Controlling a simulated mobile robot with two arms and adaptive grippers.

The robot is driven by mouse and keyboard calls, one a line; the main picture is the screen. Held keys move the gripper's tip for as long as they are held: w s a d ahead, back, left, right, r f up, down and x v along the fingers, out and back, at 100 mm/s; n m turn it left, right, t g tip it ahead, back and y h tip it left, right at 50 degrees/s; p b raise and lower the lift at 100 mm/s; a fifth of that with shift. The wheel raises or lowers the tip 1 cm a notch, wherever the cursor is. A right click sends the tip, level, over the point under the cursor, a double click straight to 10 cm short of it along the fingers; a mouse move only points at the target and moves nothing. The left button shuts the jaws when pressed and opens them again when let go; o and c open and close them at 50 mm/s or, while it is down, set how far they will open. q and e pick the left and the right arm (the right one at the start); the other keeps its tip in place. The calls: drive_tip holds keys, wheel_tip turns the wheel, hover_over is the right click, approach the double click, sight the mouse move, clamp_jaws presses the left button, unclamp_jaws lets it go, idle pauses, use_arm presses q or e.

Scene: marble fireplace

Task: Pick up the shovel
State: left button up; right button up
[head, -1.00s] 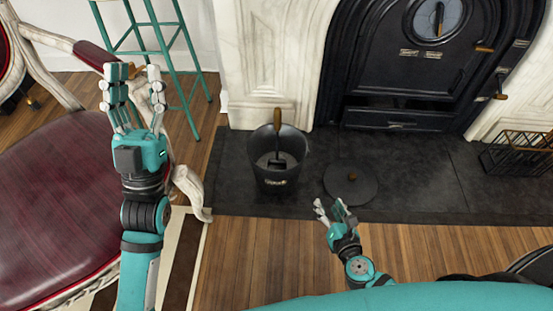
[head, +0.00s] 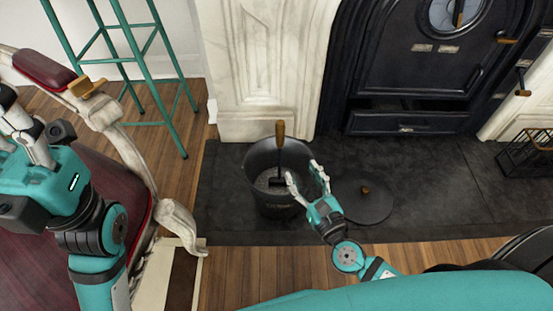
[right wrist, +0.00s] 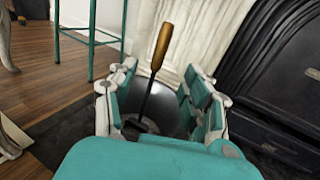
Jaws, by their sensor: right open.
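The shovel (head: 280,131) has a wooden handle and a dark shaft. It stands upright in a black bucket (head: 262,207) on the dark hearth, with its handle above the rim. My right gripper (head: 305,174) is open at the bucket's right side, close to the shaft. In the right wrist view, the shovel (right wrist: 161,46) rises between the spread fingers of my right gripper (right wrist: 160,82), apart from them. The shovel's lower end is partly hidden in the bucket. My left gripper (head: 20,130) is at the left edge, over the chair, with its fingers partly out of frame.
A round black lid (head: 368,207) lies right of the bucket. The black stove (head: 425,70) and marble surround (head: 262,80) stand behind. A wire basket (head: 527,158) is far right. A red chair (head: 128,175) and green stool (head: 122,62) are left.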

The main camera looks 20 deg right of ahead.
sight(282, 136)
drive_tip(key=w, duration=0.6)
drive_tip(key=w+a, duration=0.1)
drive_tip(key=w, duration=0.3)
drive_tip(key=shift+w+a+b, duration=0.2)
drive_tip(key=shift+w+b, duration=0.4)
drive_tip(key=shift+w, duration=2.05)
clamp_jaws()
drive_tip(key=shift+r, duration=0.1)
